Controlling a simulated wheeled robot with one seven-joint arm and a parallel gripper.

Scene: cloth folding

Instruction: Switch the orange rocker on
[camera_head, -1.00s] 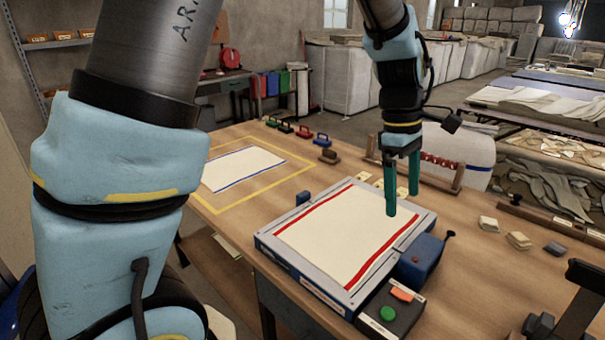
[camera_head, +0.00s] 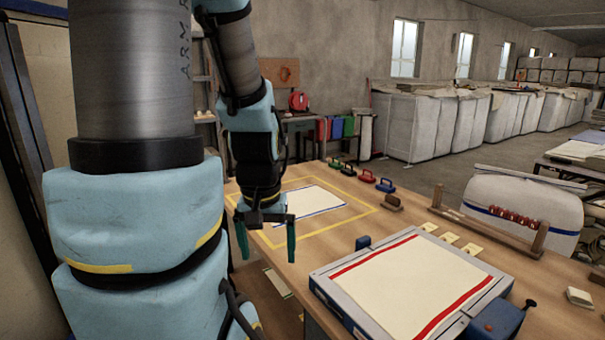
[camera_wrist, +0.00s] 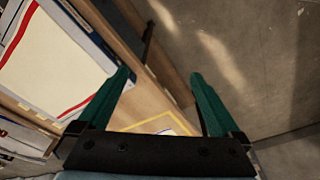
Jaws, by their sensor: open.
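My gripper (camera_head: 267,250) is open and empty at the table's left front edge, in front of the yellow-outlined area. In the wrist view its two green fingers (camera_wrist: 163,82) are spread wide with nothing between them. The orange rocker and its black box show in neither current view. The grey-blue platform (camera_head: 335,299) with a cream, red-striped cloth (camera_head: 405,285) on it stands to the right of my gripper.
A blue-striped cloth (camera_head: 308,203) lies inside the yellow outline (camera_head: 362,213) on the wooden table (camera_head: 330,250). Several coloured handled blocks stand along the back edge. A wooden rack (camera_head: 490,222) with red pieces stands at the back right. Bare floor shows beyond the table.

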